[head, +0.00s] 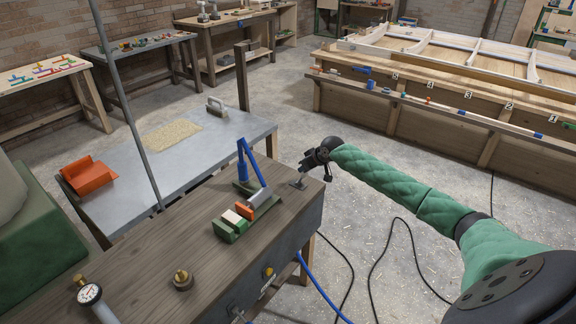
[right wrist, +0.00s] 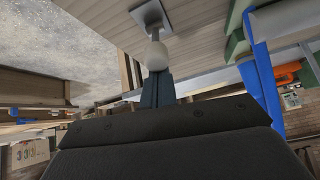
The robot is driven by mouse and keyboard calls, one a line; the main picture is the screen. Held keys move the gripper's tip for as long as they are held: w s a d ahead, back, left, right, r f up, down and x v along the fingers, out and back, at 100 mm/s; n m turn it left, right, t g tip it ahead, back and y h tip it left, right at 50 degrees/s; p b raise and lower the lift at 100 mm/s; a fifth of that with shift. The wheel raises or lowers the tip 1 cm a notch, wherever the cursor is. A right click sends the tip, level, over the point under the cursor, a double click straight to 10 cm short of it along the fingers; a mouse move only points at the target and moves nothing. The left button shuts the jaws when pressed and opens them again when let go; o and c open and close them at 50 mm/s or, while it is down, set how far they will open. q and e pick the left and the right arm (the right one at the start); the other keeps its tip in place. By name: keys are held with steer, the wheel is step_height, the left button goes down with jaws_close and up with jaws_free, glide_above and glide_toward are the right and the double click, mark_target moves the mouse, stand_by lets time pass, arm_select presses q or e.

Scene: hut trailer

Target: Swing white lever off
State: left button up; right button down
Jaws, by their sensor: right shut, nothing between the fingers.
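The white lever (right wrist: 157,55) shows in the right wrist view as a short pale knob on a square metal plate (right wrist: 152,14) fixed to the wooden bench. In the head view the plate (head: 298,184) sits near the bench's far right corner; the lever itself is too small to make out there. My right gripper (head: 310,168) is over that corner, its arm coming in from the right. In the right wrist view its fingers (right wrist: 157,82) are shut and empty, with their tips right at the knob; I cannot tell whether they touch. My left gripper is not in view.
A green clamp with a blue handle (head: 243,162) and orange block (head: 244,211) stands just left of the plate. A brass fitting (head: 182,279) and a gauge (head: 89,293) are nearer on the bench (head: 150,262). Cables and a blue hose lie on the floor at right.

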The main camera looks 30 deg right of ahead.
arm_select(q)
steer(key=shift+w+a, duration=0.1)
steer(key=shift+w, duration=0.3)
arm_select(e)
steer(key=shift+s+f, duration=0.1)
steer(key=shift+f, duration=0.05)
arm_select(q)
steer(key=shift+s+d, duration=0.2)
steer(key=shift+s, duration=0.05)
